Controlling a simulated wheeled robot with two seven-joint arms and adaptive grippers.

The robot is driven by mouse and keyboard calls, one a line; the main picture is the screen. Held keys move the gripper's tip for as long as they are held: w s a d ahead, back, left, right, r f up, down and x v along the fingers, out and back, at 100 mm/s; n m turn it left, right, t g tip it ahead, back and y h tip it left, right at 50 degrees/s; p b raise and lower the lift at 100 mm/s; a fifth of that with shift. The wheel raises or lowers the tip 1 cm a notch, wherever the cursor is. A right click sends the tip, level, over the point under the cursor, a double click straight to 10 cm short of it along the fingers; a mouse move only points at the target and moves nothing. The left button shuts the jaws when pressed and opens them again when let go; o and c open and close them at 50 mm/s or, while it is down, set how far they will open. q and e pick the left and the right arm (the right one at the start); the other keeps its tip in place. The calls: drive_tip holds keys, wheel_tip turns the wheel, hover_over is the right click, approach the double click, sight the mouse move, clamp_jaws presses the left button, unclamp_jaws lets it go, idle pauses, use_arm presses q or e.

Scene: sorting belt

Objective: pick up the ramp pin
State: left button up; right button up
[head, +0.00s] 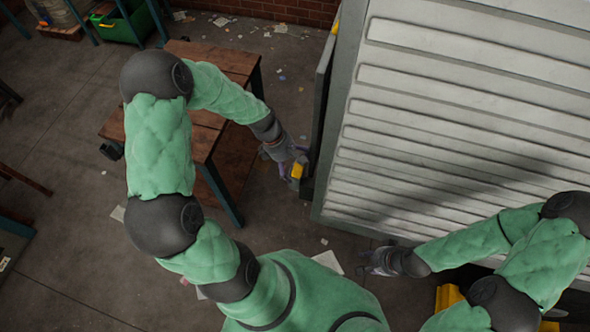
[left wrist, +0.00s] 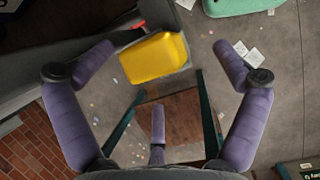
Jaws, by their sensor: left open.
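A yellow block-shaped piece (left wrist: 153,60), which looks like the ramp pin's grip, lies between the spread purple fingers of my left gripper (left wrist: 163,52) in the left wrist view. It is nearer the left finger, and I cannot tell whether any finger touches it. In the head view the yellow piece (head: 297,171) shows beside the dark edge of the ramp, right at my left gripper (head: 290,162). My left gripper is open. My right gripper (head: 376,263) is low beside the ramp's lower edge, too small to read its fingers.
A large grey ribbed ramp panel (head: 450,110) fills the right side. A green bin (head: 122,24) is at the top left. The floor between table and panel is narrow, with scattered paper.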

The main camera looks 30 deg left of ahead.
use_arm(q)
drive_tip(key=shift+s+d+f, duration=0.2)
drive_tip(key=shift+d+f, duration=0.05)
drive_tip(key=shift+f, duration=0.25)
drive_tip(key=shift+s+d+f, duration=0.15)
drive_tip(key=shift+d+f, duration=0.05)
drive_tip(key=shift+f, duration=0.25)
drive_tip(key=shift+w+f, duration=0.2)
drive_tip(key=shift+f, duration=0.1)
drive_tip(key=shift+r, duration=0.1)
drive_tip(key=c, duration=1.2)
drive_tip(key=shift+o, duration=0.2)
drive_tip(key=shift+r, duration=0.1)
drive_tip(key=shift+w+a+r, duration=0.1)
drive_tip(key=shift+w+a, duration=0.05)
